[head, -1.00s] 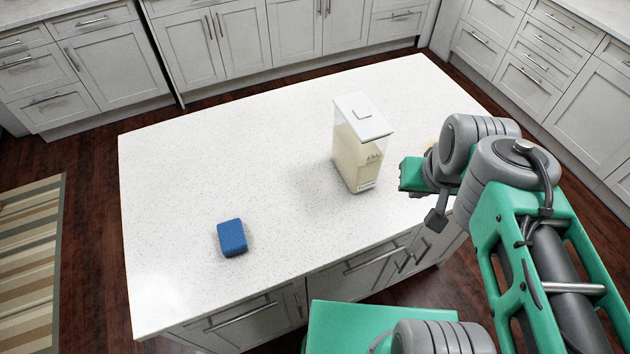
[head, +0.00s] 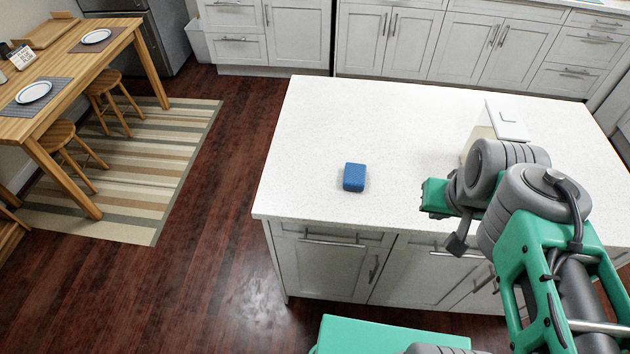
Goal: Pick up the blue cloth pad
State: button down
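The blue cloth pad (head: 354,177) lies on the white speckled top of the kitchen island (head: 310,130), near its front edge and left of my arm. It is a small rounded block with nothing touching it. My green and grey arm is at the right of the head view, over the island's front edge.
A clear container with a white lid (head: 507,121) stands on the island, partly hidden behind my arm. The wooden floor (head: 215,240) left of the island is clear.

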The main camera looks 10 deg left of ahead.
aim_at(354, 177)
jog(key=u, duration=0.05)
jog(key=i, duration=0.35)
jog(key=u, duration=3)
jog(key=k, duration=0.45)
jog(key=z, duration=0.35)
jog(key=i, duration=0.4)
jog(key=u, duration=0.15)
